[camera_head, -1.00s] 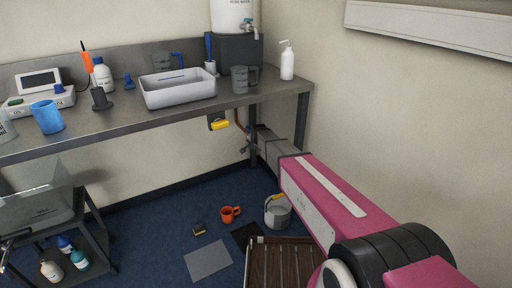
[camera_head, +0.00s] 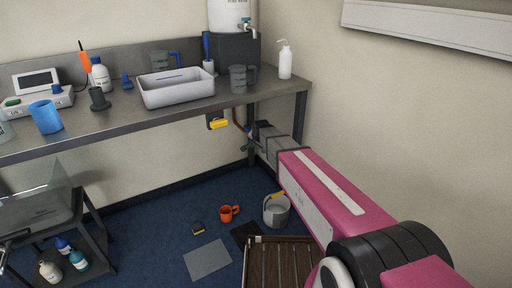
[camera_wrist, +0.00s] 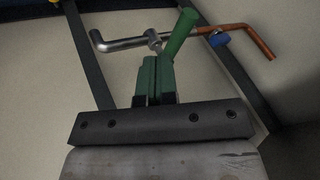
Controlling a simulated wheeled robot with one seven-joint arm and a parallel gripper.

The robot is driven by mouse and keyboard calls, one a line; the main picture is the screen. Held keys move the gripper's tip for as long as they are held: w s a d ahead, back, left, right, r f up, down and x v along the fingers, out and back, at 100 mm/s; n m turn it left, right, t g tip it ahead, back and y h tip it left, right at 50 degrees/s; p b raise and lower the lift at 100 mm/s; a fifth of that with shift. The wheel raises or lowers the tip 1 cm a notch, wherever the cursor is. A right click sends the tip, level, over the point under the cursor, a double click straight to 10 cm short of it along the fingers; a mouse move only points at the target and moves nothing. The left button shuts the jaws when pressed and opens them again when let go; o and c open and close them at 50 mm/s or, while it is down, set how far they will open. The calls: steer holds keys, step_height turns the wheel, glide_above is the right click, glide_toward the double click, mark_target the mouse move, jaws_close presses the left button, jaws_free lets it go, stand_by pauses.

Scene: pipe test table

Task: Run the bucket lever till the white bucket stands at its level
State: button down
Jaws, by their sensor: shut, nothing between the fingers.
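The white bucket (camera_head: 277,212) stands upright on the blue floor under the bench's right end, with a yellow grip on its handle. Its water level is too small to tell. A lever with a green handle (camera_wrist: 181,33) sits on a metal pipe (camera_wrist: 125,42) in the wrist view, its handle slanting up to the right. My gripper (camera_wrist: 157,62) has its green fingers together and empty, their tips just below the handle's lower end. I cannot tell whether they touch it. In the head view my gripper is small and dim under the bench, by the pipework.
A copper pipe (camera_wrist: 252,40) with a blue fitting (camera_wrist: 219,39) runs right of the lever. A yellow-handled part (camera_head: 218,124) hangs under the bench. An orange mug (camera_head: 228,213), grey mat (camera_head: 208,260) and slatted wooden rack (camera_head: 283,265) lie on the floor. The bench leg (camera_head: 300,120) is close.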

steer(key=s+a+v, duration=0.1)
steer(key=v, duration=0.4)
steer(key=s+d+f+n+g, duration=0.3)
steer(key=s+d, duration=0.8)
steer(key=s, duration=0.2)
steer(key=s+d+f+n+g+h, duration=0.1)
steer(key=s+d+f+n+g, duration=0.2)
steer(key=s+d, duration=0.8)
steer(key=shift+s+d+f+g+h, duration=0.2)
steer(key=shift+s+d+g+h, duration=0.15)
steer(key=shift+s, duration=0.85)
